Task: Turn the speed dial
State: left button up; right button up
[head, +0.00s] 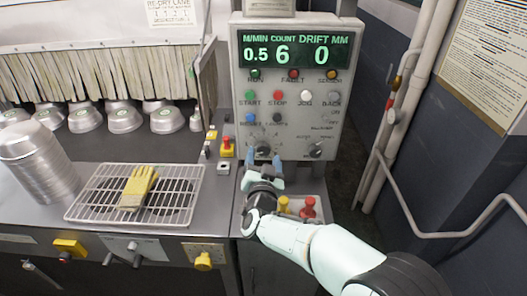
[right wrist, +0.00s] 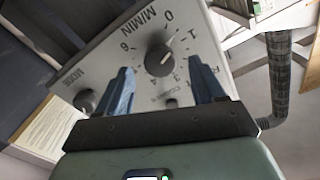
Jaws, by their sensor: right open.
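The speed dial (head: 263,147) is a dark round knob low on the left of the grey control panel (head: 286,180). In the right wrist view the speed dial (right wrist: 159,61) shows its M/MIN scale, with its white mark pointing up and right, toward the low numbers. My right gripper (head: 264,160) is open, its two blue fingers spread in front of the dial. In the right wrist view the dial appears between the fingertips (right wrist: 164,72), with no visible contact. The panel display (head: 292,50) reads 0.5 M/MIN, count 6, drift 0. My left gripper is not in view.
The mode knob (head: 316,150) is right of the dial. Several buttons sit above. A tray with red and yellow knobs (head: 308,207) is below, close to my right arm. A wire rack (head: 92,205) with a yellow glove (head: 138,187) lies left. Pipes run along the right.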

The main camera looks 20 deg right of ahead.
aim_at(263, 149)
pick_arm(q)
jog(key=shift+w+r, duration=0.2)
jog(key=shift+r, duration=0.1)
pick_arm(e)
jog(key=shift+x, duration=1.45)
jog(key=c, duration=1)
jog(key=n+p, duration=0.2)
jog(key=shift+r+n, duration=0.2)
jog(key=shift+n, duration=0.1)
jog(key=shift+f+n+p, duration=0.15)
jog(key=shift+n+p, duration=0.2)
jog(key=shift+n, duration=0.75)
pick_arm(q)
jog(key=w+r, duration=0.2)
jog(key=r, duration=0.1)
pick_arm(e)
jog(key=shift+c, duration=0.2)
jog(key=o, duration=1)
jog(key=shift+o, duration=0.2)
